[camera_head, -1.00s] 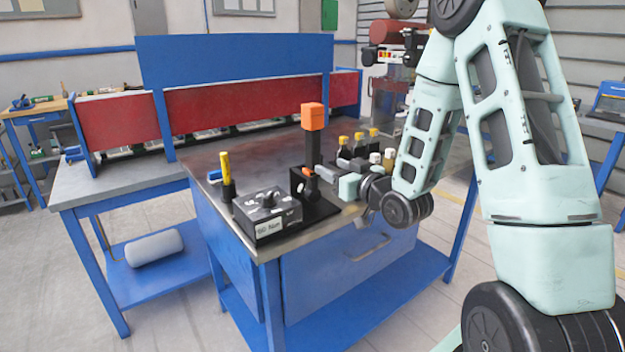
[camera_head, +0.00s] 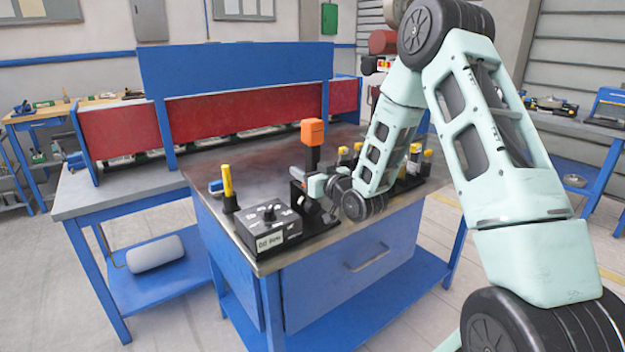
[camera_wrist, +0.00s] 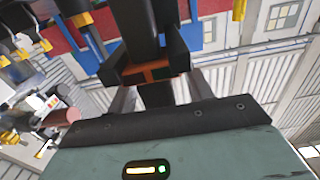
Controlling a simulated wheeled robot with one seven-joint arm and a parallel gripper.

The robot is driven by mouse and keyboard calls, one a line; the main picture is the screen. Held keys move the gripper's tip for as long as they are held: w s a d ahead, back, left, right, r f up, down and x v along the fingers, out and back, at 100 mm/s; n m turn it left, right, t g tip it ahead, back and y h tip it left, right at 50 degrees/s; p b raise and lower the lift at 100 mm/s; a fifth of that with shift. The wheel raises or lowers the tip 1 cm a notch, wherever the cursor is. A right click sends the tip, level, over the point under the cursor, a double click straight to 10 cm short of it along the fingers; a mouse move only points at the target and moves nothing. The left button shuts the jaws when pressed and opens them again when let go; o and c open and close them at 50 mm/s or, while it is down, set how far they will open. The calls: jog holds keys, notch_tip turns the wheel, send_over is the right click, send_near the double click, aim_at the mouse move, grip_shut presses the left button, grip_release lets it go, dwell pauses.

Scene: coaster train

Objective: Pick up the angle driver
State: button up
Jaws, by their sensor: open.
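The angle driver, with an orange head (camera_head: 312,132) and a black body, stands upright in a black holder near the front of the bench. My gripper (camera_head: 302,178) is at its lower body, coming in from the right. In the wrist view, the dark body of the driver (camera_wrist: 138,25) rises ahead of my open gripper (camera_wrist: 158,88). A black collar with an orange band lies across between the finger sides. The fingertips are partly hidden, and I cannot tell whether they touch it.
A black control box (camera_head: 268,228) sits at the bench's front corner, left of my gripper. A yellow-handled tool (camera_head: 228,182) stands behind it. Several yellow-capped bottles (camera_head: 414,158) stand to the right, partly behind my arm. The bench top (camera_head: 235,158) is clear behind.

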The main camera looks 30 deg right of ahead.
grip_shut()
dwell(1.2)
jog(key=shift+r, duration=0.15)
